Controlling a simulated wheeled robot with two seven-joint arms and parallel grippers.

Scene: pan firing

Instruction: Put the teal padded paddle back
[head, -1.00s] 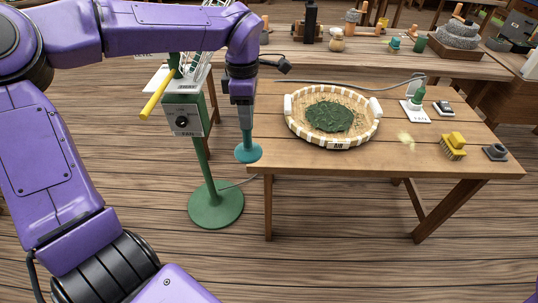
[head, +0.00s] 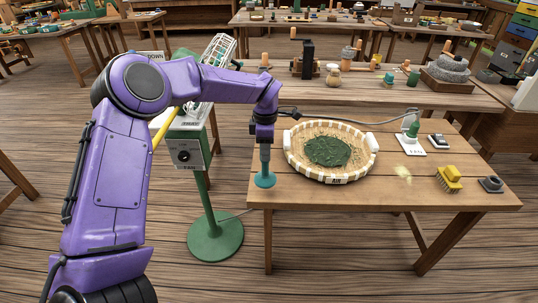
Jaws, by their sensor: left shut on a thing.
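The teal padded paddle (head: 265,180) hangs upright from my left gripper (head: 264,137), its round pad pointing down. The gripper is shut on the paddle's handle. The pad shows in front of the left end of the wooden table (head: 400,190), left of the woven basket; I cannot tell whether it touches the tabletop. My right gripper is not in view.
The round basket (head: 288,152) with dark green leaves (head: 327,151) stands close right of the paddle. A green stand with a grey control box (head: 184,152) is at the left.

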